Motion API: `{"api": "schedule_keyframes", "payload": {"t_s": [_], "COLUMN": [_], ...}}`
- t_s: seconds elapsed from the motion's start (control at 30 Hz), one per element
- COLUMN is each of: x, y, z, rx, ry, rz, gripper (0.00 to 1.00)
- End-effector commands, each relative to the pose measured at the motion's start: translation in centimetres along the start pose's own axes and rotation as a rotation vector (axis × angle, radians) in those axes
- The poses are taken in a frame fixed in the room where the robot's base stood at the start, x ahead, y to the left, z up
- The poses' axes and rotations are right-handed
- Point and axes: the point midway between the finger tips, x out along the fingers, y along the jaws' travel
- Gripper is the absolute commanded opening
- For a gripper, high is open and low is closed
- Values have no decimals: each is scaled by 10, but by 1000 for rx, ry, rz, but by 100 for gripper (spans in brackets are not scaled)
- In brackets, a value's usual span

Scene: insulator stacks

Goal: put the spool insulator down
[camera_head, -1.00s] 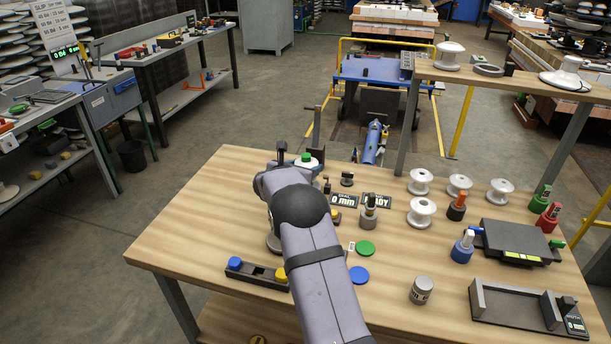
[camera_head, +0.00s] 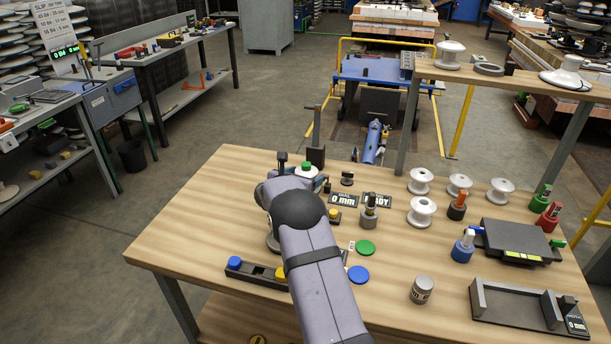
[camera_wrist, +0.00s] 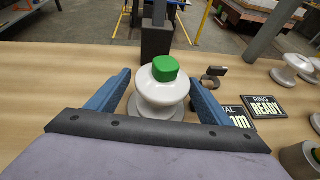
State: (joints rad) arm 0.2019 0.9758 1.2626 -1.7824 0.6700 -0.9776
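A white spool insulator (camera_wrist: 162,92) with a green block (camera_wrist: 165,68) on top stands upright between the fingers of my gripper (camera_wrist: 161,74) in the wrist view. Its wide lower flange looks to be at the wooden tabletop; exact contact is hard to see. The two blue fingers lie on either side of it, with slim strips of background visible between them and the spool, so the gripper looks open around it. In the head view the green block (camera_head: 307,166) shows just beyond my arm, which hides most of the spool and my fingers.
A dark block (camera_wrist: 156,35) stands just behind the spool. Small signs, one reading READY (camera_wrist: 274,105), and a dark clamp-like part (camera_wrist: 214,76) are to its right. Several other white spools (camera_head: 421,212) stand further right. A dark tray (camera_head: 260,273) lies at the front left.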

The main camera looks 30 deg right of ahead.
Motion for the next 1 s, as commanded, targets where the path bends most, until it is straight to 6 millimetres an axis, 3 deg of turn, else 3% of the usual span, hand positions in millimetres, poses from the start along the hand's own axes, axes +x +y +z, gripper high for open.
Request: {"api": "schedule_keyframes", "payload": {"t_s": [0.37,1.0], "x": [-9,-105], "y": [1,1], "z": [3,3], "rx": [0,1], "ry": [0,-1], "rz": [1,3], "gripper": [73,73]}}
